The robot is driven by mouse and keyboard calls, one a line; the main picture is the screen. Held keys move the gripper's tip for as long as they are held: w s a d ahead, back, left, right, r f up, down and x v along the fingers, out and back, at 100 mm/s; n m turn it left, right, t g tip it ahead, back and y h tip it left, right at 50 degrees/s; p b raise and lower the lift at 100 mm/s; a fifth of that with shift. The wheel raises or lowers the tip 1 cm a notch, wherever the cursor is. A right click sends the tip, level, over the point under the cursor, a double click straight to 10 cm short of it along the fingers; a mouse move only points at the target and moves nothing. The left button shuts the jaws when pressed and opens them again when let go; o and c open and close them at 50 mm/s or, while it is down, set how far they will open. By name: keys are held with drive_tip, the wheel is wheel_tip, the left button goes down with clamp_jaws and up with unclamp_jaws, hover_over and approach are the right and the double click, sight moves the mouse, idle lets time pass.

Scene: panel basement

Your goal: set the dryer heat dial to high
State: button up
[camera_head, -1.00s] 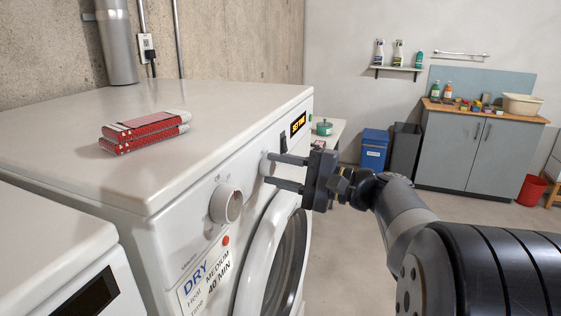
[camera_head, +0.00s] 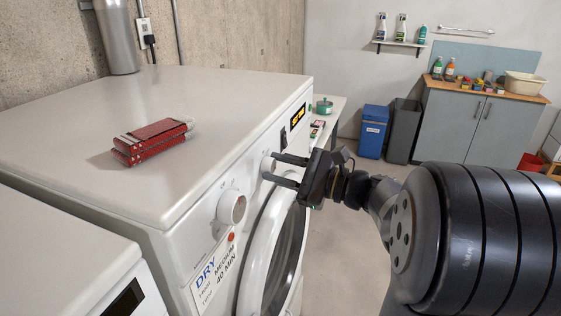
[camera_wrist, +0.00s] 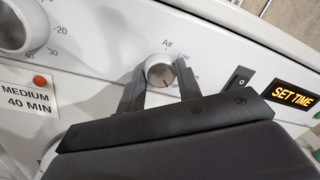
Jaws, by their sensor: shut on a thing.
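The white dryer (camera_head: 185,235) stands at the left with its control panel facing my arm. The small heat dial (camera_head: 267,165) sits on the panel; the wrist view shows it close up (camera_wrist: 162,70), with "Air" printed above and "Low" at its upper right. Further labels to its right are partly hidden by a finger. A small reddish mark shows on the dial's lower part; its exact setting is hard to read. My gripper (camera_head: 272,168) is at the panel with its two fingers (camera_wrist: 161,75) on either side of the dial, shut on it.
A larger timer dial (camera_head: 231,207) and a DRY, MEDIUM, 40 MIN label (camera_head: 213,279) are left of the heat dial. A switch (camera_wrist: 238,79) and a SET TIME display (camera_wrist: 291,97) are to its right. A red bundle (camera_head: 152,141) lies on top. The round door (camera_head: 263,253) is below.

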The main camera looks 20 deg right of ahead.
drive_tip(key=shift+m, duration=0.3)
drive_tip(key=o, duration=1)
drive_tip(key=shift+d, duration=0.1)
drive_tip(key=b+v, duration=0.2)
drive_tip(key=v, duration=0.8)
drive_tip(key=shift+s+d, duration=0.15)
drive_tip(key=shift+s, duration=0.15)
drive_tip(key=p+x, duration=0.2)
drive_tip(key=x, duration=0.9)
drive_tip(key=shift+d, duration=0.1)
drive_tip(key=shift+d, duration=0.1)
